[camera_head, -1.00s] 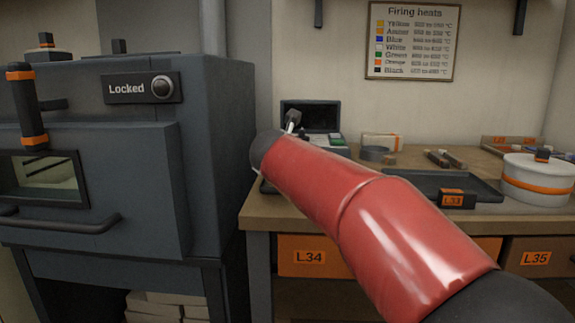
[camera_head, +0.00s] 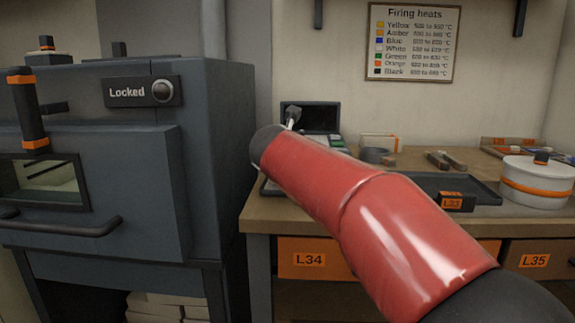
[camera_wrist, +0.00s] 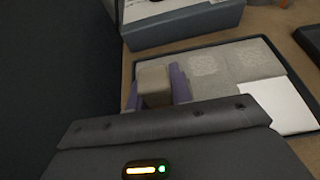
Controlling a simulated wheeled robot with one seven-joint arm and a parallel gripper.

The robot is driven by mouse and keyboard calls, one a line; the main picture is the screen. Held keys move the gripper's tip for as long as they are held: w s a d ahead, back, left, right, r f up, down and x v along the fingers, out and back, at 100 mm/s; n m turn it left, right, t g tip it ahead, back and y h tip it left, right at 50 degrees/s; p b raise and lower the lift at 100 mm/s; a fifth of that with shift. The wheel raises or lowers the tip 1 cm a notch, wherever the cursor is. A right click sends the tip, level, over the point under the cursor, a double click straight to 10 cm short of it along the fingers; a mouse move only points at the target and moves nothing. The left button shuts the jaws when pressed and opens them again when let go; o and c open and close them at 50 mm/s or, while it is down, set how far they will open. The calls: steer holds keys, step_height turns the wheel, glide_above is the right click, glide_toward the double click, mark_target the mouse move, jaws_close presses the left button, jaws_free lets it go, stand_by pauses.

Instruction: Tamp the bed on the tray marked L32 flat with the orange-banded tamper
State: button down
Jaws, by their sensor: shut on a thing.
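My gripper (camera_wrist: 158,88) shows in the wrist view, its purple fingers shut on a tan block-shaped thing (camera_wrist: 154,80). No orange band shows on it, so I cannot tell whether it is the tamper. It is over the near left part of a dark-rimmed tray (camera_wrist: 200,52). The tray holds pale grey speckled squares (camera_wrist: 208,64) and a plain white area (camera_wrist: 278,104). No label shows on this tray, and the held thing's lower end is hidden.
A locked kiln (camera_head: 110,190) stands left of the bench (camera_head: 262,212). A blue-grey box (camera_wrist: 185,22) stands behind the tray. A tray marked L33 (camera_head: 484,192) and a white pot with an orange band (camera_head: 540,172) are at the right. Drawers L34 (camera_head: 309,259) and L35 (camera_head: 535,260) are below.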

steer(key=shift+r, duration=0.25)
steer(key=shift+w+d, duration=0.15)
steer(key=shift+w, duration=2.6)
steer(key=shift+f+b, duration=0.4)
steer(key=shift+f, duration=0.35)
steer(key=shift+f, duration=0.4)
steer(key=shift+r+p, duration=0.45)
steer(key=shift+r, duration=0.7)
steer(key=shift+d, duration=0.15)
